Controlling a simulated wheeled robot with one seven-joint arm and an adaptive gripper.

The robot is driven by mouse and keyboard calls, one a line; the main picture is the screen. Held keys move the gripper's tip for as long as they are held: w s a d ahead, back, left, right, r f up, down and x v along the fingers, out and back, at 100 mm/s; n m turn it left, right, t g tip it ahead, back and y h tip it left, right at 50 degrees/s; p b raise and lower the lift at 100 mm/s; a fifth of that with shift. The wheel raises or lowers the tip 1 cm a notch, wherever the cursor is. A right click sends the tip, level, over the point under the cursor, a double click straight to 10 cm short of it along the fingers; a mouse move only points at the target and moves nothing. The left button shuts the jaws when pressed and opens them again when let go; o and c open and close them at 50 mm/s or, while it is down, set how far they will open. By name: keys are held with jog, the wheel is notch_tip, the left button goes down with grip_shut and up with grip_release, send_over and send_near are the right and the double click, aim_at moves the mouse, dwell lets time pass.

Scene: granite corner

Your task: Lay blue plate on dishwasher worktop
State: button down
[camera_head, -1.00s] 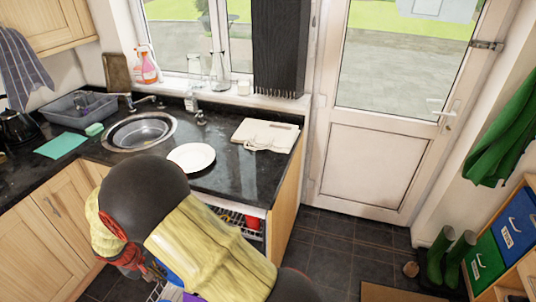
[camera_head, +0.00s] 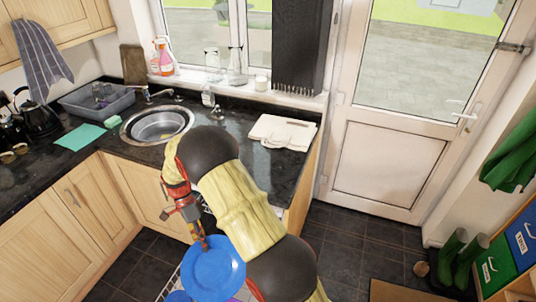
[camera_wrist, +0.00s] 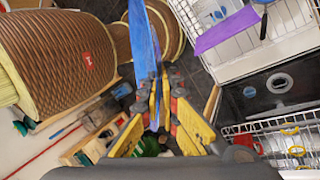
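The blue plate (camera_head: 217,272) is in the air in front of the counter in the head view, over the rack area. My gripper (camera_head: 204,243) is shut on its rim. In the wrist view the plate (camera_wrist: 143,45) shows nearly edge-on, a blue strip between the fingers of my gripper (camera_wrist: 157,95). The dark granite worktop (camera_head: 280,172) lies behind my arm. Its bare part shows to the right of my arm; the middle is hidden by my arm, including the spot where a white plate lay earlier.
The dishwasher is open below the worktop, with a wire rack (camera_wrist: 285,140) pulled out and a purple item (camera_wrist: 226,30) on another rack. A cutting board (camera_head: 283,131) with a cloth lies at the back right. The sink (camera_head: 157,125) is left.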

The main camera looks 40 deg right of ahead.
jog(key=w+d+r+m+t+y+p, duration=0.2)
jog(key=w+d+r+m+t+y, duration=0.4)
jog(key=m, duration=0.5)
jog(key=w+d+r+m+t+y+p, duration=0.2)
jog(key=w+d+r+m+t, duration=0.15)
jog(key=d+m, duration=0.55)
jog(key=d+r+m+t+h+p, duration=0.1)
jog(key=d+r+m+t+h, duration=0.1)
jog(key=d+m, duration=0.4)
jog(key=d+r+m+t+h+p, duration=0.1)
jog(key=d+r+m+t+h, duration=0.1)
jog(key=d+m+h, duration=0.3)
jog(key=s+d+r+m+t+h+p, duration=0.1)
jog(key=d+r+m+t+h, duration=0.1)
jog(key=d+m, duration=0.5)
jog(key=shift+d+r+t+h, duration=0.35)
jog(key=shift+d+h, duration=0.55)
jog(key=shift+d, duration=0.55)
jog(key=shift+s+f, duration=0.1)
jog(key=shift+s, duration=0.05)
